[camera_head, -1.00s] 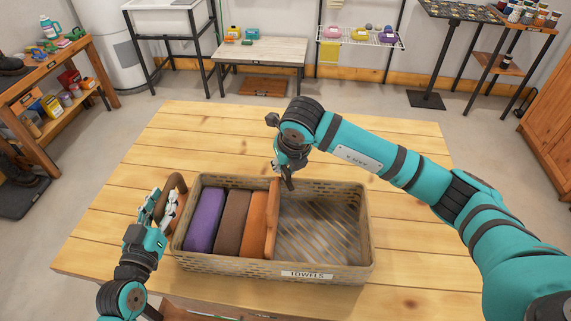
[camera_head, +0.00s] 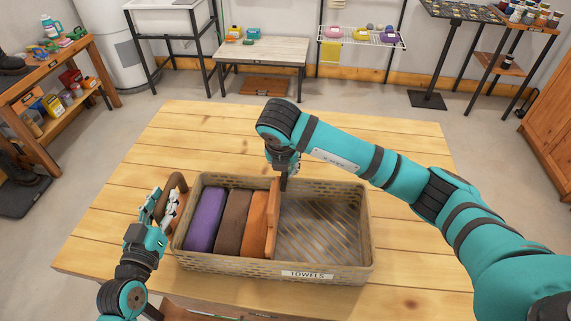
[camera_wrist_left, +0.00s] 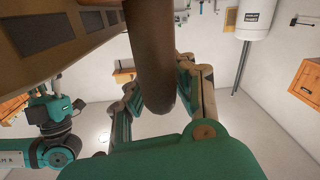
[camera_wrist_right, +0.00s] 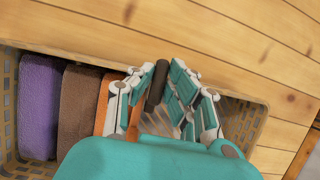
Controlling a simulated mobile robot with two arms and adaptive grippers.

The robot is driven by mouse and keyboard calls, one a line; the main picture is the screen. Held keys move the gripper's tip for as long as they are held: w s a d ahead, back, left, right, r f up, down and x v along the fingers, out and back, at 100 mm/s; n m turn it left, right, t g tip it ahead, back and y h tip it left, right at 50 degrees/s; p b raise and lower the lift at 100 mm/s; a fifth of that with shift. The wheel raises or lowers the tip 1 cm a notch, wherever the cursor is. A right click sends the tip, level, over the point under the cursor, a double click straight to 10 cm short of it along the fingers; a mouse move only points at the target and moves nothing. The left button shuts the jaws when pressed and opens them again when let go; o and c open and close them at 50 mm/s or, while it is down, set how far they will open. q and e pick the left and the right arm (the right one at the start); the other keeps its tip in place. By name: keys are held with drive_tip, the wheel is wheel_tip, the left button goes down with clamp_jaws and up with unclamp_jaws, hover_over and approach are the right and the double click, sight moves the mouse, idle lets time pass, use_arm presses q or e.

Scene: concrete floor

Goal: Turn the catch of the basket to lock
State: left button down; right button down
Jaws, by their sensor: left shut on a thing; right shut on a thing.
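The woven basket (camera_head: 345,273) stands on the wooden table, split by an upright wooden divider (camera_head: 274,215). Left of the divider are a purple towel (camera_head: 204,220), a brown towel (camera_head: 232,222) and an orange towel (camera_head: 258,225); the right compartment is empty. My left gripper (camera_head: 167,205) is shut on the brown handle (camera_head: 179,180) at the basket's left end; the handle also shows in the left wrist view (camera_wrist_left: 150,60). My right gripper (camera_head: 283,172) is shut on the dark catch (camera_wrist_right: 156,86) by the divider's far end. The catch's base is hidden.
The table (camera_head: 300,120) is clear behind the basket and on its left and right. A "TOWELS" label (camera_head: 307,275) is on the basket's front wall. Shelves and a low bench (camera_head: 262,52) stand well back along the wall.

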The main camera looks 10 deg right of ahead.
sight(282, 190)
drive_tip(key=shift+a, duration=0.2)
drive_tip(key=c, duration=1.3)
unclamp_jaws()
drive_tip(key=v, duration=1.2)
